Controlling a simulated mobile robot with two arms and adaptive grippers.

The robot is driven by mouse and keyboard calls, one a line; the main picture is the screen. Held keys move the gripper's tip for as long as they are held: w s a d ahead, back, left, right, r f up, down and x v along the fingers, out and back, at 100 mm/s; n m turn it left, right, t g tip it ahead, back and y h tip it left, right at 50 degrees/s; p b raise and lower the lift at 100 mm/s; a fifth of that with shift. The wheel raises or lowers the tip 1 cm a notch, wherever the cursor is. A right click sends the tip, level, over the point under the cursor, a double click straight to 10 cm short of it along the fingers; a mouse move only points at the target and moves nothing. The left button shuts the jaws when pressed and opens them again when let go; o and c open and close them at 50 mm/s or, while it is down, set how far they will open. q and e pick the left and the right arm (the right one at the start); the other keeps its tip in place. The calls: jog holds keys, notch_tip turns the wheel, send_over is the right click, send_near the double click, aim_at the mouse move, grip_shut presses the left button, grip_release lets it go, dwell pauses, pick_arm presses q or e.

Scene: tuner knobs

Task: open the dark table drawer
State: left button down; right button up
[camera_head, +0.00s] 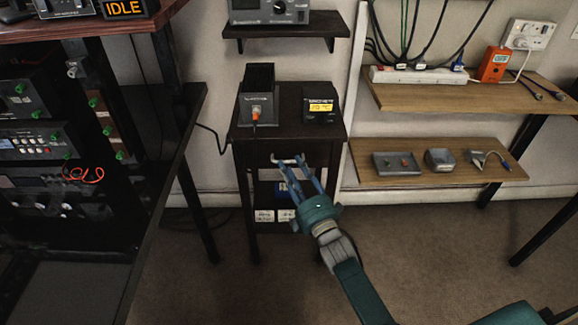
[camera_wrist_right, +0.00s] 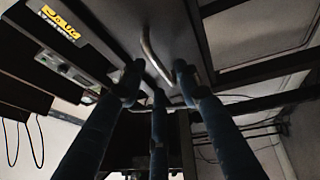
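The small dark table (camera_head: 325,132) stands against the wall. Its drawer (camera_head: 262,152) has a pale bar handle on the front (camera_head: 288,159) and looks closed. My right gripper (camera_head: 294,176) reaches up to the drawer front from below, its blue fingers close to the handle. In the right wrist view the metal handle (camera_wrist_right: 153,55) lies just beyond the spread fingertips (camera_wrist_right: 158,80). The fingers are apart and not closed on the handle. I cannot tell whether any finger touches it. My left gripper is not in view.
A dark stand (camera_head: 257,106) and a box with a yellow display (camera_head: 321,105) sit on the table top. A lower shelf holds small boxes (camera_head: 264,215). An equipment rack (camera_head: 40,140) stands left; wooden shelves (camera_head: 460,92) hang right. Floor in front is clear.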

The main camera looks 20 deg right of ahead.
jog(key=shift+x, duration=1)
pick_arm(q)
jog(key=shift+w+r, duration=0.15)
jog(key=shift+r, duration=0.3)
pick_arm(e)
grip_shut()
